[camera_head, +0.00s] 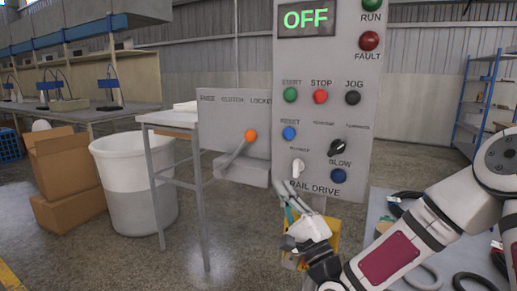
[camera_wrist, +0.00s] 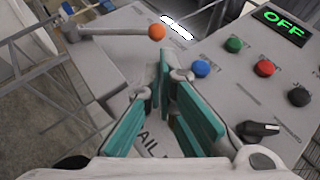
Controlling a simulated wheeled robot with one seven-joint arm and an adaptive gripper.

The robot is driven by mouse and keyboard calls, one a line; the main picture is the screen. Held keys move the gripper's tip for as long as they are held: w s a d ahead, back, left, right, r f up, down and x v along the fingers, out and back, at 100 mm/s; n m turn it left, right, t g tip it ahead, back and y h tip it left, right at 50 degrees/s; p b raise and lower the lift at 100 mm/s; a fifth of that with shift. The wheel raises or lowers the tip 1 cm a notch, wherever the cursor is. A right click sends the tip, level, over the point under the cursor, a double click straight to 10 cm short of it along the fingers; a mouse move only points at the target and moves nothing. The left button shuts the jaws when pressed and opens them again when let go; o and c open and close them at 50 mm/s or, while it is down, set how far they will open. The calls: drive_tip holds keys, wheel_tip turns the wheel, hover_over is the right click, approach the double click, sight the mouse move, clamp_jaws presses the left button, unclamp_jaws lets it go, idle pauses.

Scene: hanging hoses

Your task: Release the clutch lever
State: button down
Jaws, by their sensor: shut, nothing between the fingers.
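The clutch lever is a grey rod with an orange ball knob (camera_head: 250,135), tilted up to the right on a grey box (camera_head: 222,122). The box's faint lettering reads something like free, clutch and locked, and the knob is toward the locked side. In the wrist view the orange knob (camera_wrist: 156,32) is just beyond my fingertips, with the rod running left. My gripper (camera_head: 292,188) is in front of the lower left of the rail drive panel, below and right of the knob. Its teal-padded fingers (camera_wrist: 169,80) are shut and empty, apart from the lever.
The rail drive panel (camera_head: 330,115) has an OFF display, coloured buttons and a black selector (camera_head: 337,147). A metal-legged table (camera_head: 160,117), a white bin (camera_head: 130,185) and cardboard boxes (camera_head: 68,175) stand to the left. Hoses (camera_head: 475,280) lie at the lower right.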

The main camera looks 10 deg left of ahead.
sight(254, 139)
drive_tip(key=x, duration=1.4)
drive_tip(key=shift+a+r, duration=0.1)
